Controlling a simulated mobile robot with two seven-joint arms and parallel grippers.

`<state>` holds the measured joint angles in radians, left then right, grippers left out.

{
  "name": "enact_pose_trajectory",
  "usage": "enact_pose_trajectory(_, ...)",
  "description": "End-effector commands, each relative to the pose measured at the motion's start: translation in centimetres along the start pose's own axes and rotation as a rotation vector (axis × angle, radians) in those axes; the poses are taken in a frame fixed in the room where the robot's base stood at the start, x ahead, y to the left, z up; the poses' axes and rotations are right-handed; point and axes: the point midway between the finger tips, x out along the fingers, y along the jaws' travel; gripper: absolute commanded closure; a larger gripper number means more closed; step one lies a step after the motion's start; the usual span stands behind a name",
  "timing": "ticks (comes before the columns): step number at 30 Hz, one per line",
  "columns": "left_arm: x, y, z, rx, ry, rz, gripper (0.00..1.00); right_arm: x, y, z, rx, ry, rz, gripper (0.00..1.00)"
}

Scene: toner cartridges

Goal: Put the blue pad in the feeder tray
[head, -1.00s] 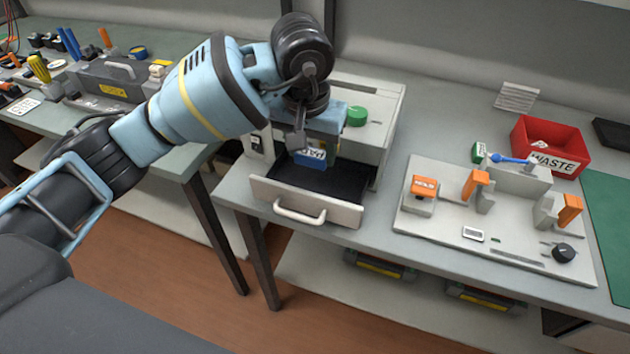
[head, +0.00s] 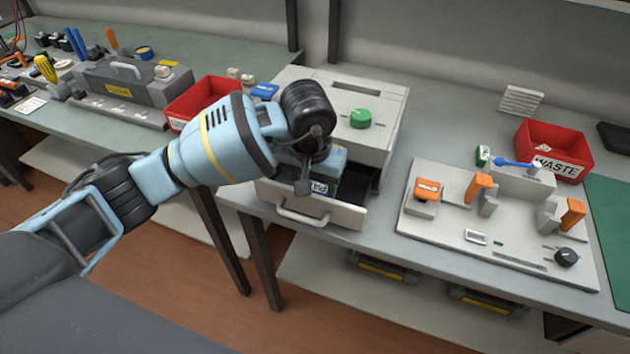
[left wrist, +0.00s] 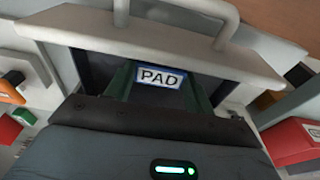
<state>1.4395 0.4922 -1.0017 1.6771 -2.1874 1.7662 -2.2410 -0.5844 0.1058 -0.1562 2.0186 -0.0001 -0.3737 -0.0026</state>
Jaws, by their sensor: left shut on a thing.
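The feeder tray (head: 347,217) is a drawer pulled out of the grey machine, with a pale front, a handle and a dark inside. My left gripper (head: 306,187) is over the tray, close behind its front panel, pointing down. It is shut on the blue pad (head: 319,187), whose white label reads PAD. In the left wrist view the pad (left wrist: 160,77) sits between the two fingers (left wrist: 158,88), with the tray front (left wrist: 150,40) beyond it. The pad's lower part is hidden, so I cannot tell if it touches the tray floor. My right gripper is not in view.
The grey machine (head: 375,100) with a green knob (head: 360,118) stands behind the tray. A red bin (head: 190,100) is at its left, and a red WASTE bin (head: 550,160) is at the right. A fixture plate (head: 445,225) with orange clamps lies right of the tray.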

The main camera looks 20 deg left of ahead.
Motion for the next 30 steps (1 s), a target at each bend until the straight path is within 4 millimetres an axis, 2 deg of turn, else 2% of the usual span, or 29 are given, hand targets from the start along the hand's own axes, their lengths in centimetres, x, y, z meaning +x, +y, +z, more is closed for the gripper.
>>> enact_pose_trajectory(8,0.4,0.0,0.1,0.0,0.0,0.0,0.68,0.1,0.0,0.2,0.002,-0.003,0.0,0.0)
enact_pose_trajectory(9,0.3,0.0,0.1,0.0,0.0,0.0,0.41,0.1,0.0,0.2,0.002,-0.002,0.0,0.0)
enact_pose_trajectory(13,0.3,0.0,0.0,0.0,0.0,0.0,0.25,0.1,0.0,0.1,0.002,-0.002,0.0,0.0)
enact_pose_trajectory(23,0.0,0.0,0.0,0.0,0.001,0.0,0.25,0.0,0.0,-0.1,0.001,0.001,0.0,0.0)
enact_pose_trajectory(26,-0.8,0.0,-0.1,0.0,0.003,0.0,0.25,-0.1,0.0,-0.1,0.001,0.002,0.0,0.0)
enact_pose_trajectory(30,-3.1,-0.1,-0.1,0.0,0.005,-0.001,0.25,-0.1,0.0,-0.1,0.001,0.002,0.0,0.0)
